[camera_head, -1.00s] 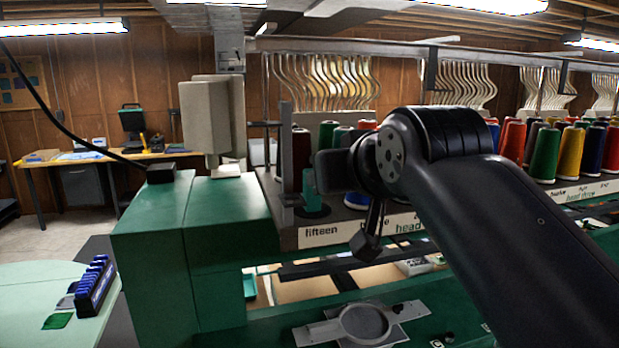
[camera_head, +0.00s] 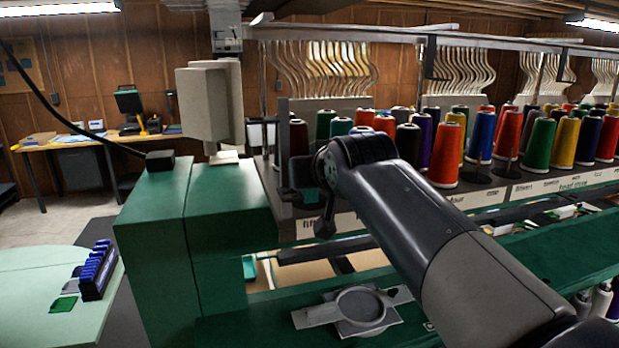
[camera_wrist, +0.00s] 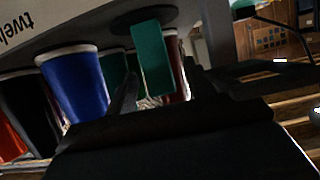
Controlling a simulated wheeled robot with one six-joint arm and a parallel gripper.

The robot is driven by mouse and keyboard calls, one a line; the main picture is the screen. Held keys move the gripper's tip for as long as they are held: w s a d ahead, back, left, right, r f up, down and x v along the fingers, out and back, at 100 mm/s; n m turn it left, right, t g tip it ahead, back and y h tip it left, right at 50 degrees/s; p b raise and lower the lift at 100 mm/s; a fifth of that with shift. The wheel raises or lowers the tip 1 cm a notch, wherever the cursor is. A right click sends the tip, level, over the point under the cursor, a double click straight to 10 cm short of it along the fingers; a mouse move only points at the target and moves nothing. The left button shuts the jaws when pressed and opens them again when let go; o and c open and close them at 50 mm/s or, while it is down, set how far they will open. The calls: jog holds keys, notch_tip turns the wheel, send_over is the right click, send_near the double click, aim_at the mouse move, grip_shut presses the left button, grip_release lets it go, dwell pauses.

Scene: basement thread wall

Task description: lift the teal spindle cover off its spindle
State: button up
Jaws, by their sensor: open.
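The teal spindle cover (camera_wrist: 152,58) is a slim upright block on a dark round base on the rack. The wrist view shows the rack roughly upside down. My gripper (camera_wrist: 160,80) is open, with one dark finger on each side of the cover's free end. I cannot tell whether either finger touches it. In the head view my gripper (camera_head: 303,182) is at the left end of the thread rack, and only a bit of the cover (camera_head: 311,196) shows behind it. The spindle itself is hidden.
A blue cone (camera_wrist: 73,85) stands close beside the cover, with a dark red cone (camera_wrist: 175,70) behind it. Several thread cones, such as a red one (camera_head: 446,155), line the rack to the right. A green machine housing (camera_head: 230,220) stands left of my gripper.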

jog(key=shift+c, duration=0.4)
jog(key=c, duration=1)
jog(key=shift+o, duration=0.2)
jog(key=shift+r, duration=0.15)
notch_tip(320, 180, up, 18)
jog(key=p, duration=0.1)
